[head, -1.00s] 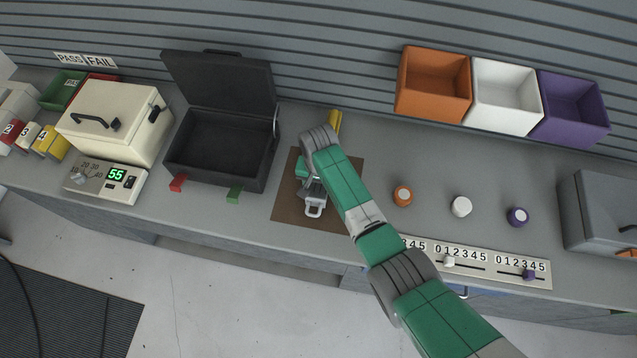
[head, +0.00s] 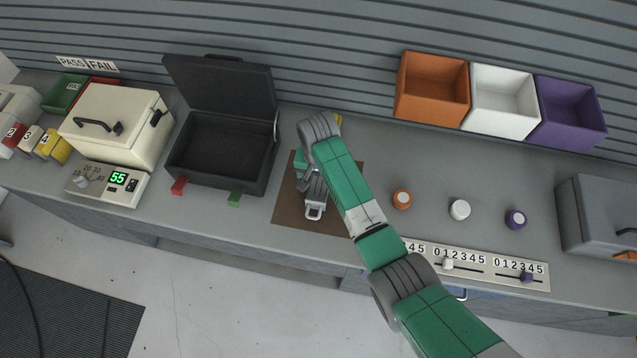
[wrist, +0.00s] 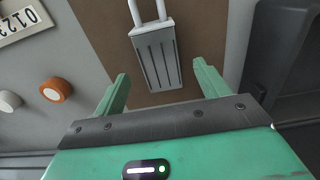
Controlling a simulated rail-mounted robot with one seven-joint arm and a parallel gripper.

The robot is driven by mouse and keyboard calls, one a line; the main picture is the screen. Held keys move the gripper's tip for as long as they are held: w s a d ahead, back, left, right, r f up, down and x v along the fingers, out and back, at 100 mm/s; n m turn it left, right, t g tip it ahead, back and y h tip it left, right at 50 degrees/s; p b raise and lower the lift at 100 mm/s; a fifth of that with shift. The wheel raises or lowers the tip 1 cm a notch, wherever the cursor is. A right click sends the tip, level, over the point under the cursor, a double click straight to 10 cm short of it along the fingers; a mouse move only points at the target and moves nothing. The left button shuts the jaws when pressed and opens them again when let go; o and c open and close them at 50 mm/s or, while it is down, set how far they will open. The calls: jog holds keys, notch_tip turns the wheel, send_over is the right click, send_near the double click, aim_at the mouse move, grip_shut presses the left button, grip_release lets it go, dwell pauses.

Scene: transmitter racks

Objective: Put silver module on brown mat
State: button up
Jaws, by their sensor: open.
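The silver module (wrist: 158,58), a ribbed block with a loop handle, lies on the brown mat (wrist: 105,30). In the head view the silver module (head: 314,196) shows on the brown mat (head: 290,208), partly hidden by my arm. My gripper (wrist: 160,85) is open, its two green fingers apart with nothing gripped between them. The near end of the module lies between and just beyond the fingertips in the wrist view. In the head view my wrist covers most of my gripper.
An open black case (head: 225,150) stands left of the mat. A yellow object (head: 338,119) is mostly hidden behind my wrist. Orange (head: 402,199), white (head: 460,209) and purple (head: 515,219) knobs are to the right. Orange, white and purple bins stand behind.

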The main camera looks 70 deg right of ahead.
aim_at(318, 187)
notch_tip(318, 187, up, 7)
jog(key=shift+f, duration=0.15)
dwell(0.4)
